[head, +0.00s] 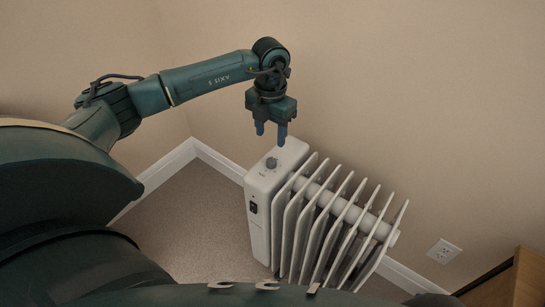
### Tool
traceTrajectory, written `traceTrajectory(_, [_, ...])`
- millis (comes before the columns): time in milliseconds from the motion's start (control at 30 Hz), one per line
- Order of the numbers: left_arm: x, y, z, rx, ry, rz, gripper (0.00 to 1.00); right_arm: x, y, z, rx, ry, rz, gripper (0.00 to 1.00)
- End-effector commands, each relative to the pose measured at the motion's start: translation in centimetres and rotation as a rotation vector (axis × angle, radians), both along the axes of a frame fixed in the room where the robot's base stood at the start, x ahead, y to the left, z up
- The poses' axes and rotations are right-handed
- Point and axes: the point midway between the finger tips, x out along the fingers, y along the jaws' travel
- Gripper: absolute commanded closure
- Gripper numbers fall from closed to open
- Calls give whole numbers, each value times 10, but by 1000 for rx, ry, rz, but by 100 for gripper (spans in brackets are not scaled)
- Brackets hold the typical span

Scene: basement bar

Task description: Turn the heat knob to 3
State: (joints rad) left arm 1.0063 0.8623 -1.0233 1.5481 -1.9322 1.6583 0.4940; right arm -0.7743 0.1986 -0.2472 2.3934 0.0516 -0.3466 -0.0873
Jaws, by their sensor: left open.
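A white oil-filled radiator (259,219) stands on the carpet near the wall. Its round grey heat knob (271,163) is on the top of the control housing at its left end. The markings around the knob are too small to read. My left gripper (270,139) points down just above the knob, its two blue fingers open and apart, with nothing between them. It appears clear of the knob. My right gripper is out of view.
A dark switch (253,208) is on the housing's front face. A wall outlet (443,251) is to the right of the radiator. A wooden piece of furniture (519,280) stands at the lower right. Carpet (190,222) is clear left of the radiator.

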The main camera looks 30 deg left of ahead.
Motion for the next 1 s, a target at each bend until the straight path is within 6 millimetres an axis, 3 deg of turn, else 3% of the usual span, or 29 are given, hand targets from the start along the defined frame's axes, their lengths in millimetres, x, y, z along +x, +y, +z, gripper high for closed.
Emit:
traceTrajectory(33, [-1, 0, -15, 0, 5, 0, 51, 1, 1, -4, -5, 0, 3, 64])
traceTrajectory(200, [-1, -1, -50, -2, 3, 0, 51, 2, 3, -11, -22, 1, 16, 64])
traceTrajectory(400, [0, -1, -79, -3, 1, -2, 51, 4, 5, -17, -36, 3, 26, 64])
traceTrajectory(600, [0, -1, -90, -3, -1, -1, 51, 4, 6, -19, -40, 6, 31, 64])
traceTrajectory(867, [0, -1, -90, -3, -1, -2, 51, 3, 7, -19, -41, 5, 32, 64])
traceTrajectory(1000, [0, -1, -90, -3, -1, -2, 63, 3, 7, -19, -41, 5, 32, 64])
